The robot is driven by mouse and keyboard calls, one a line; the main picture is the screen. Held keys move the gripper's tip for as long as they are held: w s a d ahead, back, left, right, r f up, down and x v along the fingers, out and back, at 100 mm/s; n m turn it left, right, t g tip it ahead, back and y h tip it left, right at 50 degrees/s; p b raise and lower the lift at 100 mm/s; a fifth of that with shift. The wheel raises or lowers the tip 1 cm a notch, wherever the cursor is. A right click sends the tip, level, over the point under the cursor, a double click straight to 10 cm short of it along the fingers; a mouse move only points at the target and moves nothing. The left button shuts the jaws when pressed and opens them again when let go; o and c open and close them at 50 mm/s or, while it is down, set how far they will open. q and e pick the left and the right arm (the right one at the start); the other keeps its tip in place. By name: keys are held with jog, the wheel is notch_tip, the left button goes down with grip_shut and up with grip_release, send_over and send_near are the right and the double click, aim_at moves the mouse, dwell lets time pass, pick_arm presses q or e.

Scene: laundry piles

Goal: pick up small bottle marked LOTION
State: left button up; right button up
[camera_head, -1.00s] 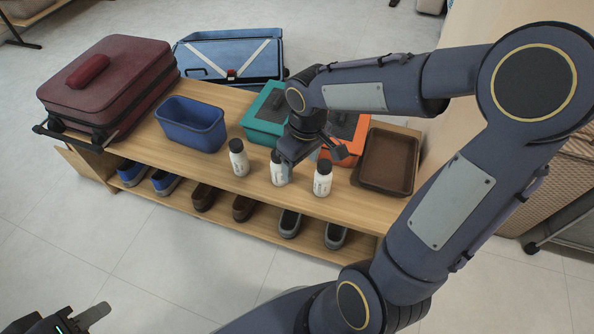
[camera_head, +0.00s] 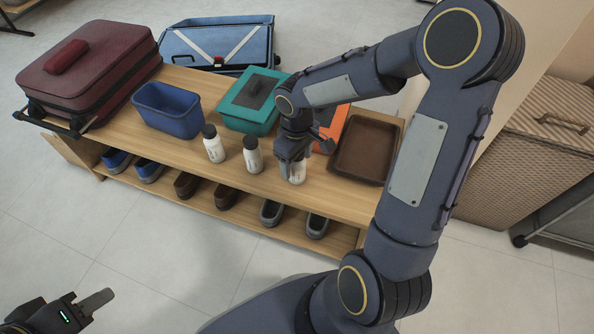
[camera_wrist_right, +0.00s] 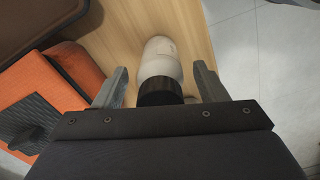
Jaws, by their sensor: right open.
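Three small white bottles with dark caps stand in a row on the wooden bench: a left one (camera_head: 214,146), a middle one (camera_head: 252,156) and a right one (camera_head: 298,172). Their labels are too small to read, so I cannot tell which is marked LOTION. My right gripper (camera_head: 292,160) is open over the right bottle and partly hides it. In the right wrist view this bottle (camera_wrist_right: 161,58) lies between the two spread fingers (camera_wrist_right: 159,86), with a gap on each side. My left gripper (camera_head: 85,306) is low at the left, away from the bench, partly cut off.
On the bench (camera_head: 190,168) are a maroon suitcase (camera_head: 90,75), a blue bin (camera_head: 168,112), a teal box (camera_head: 247,103), an orange box (camera_wrist_right: 62,108) and a brown tray (camera_head: 366,152). Several shoes fill the lower shelf. A wicker hamper (camera_head: 535,150) stands right.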

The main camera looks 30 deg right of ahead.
jog(key=shift+f, duration=0.7)
jog(key=shift+c, duration=0.4)
jog(key=shift+r, duration=0.1)
jog(key=c, duration=1.1)
jog(key=shift+o, duration=0.2)
jog(key=shift+r, duration=0.4)
notch_tip(320, 180, up, 2)
jog(key=shift+r+p, duration=0.25)
jog(key=shift+p, duration=0.55)
jog(key=s+a+r+p, duration=0.2)
jog(key=a+r, duration=0.3)
jog(key=a, duration=0.1)
jog(key=s+a+r+p, duration=0.2)
jog(key=a+r, duration=0.2)
jog(key=a, duration=0.3)
jog(key=shift+a+r+p, duration=0.25)
jog(key=shift+r+p, duration=0.05)
jog(key=shift+r, duration=0.05)
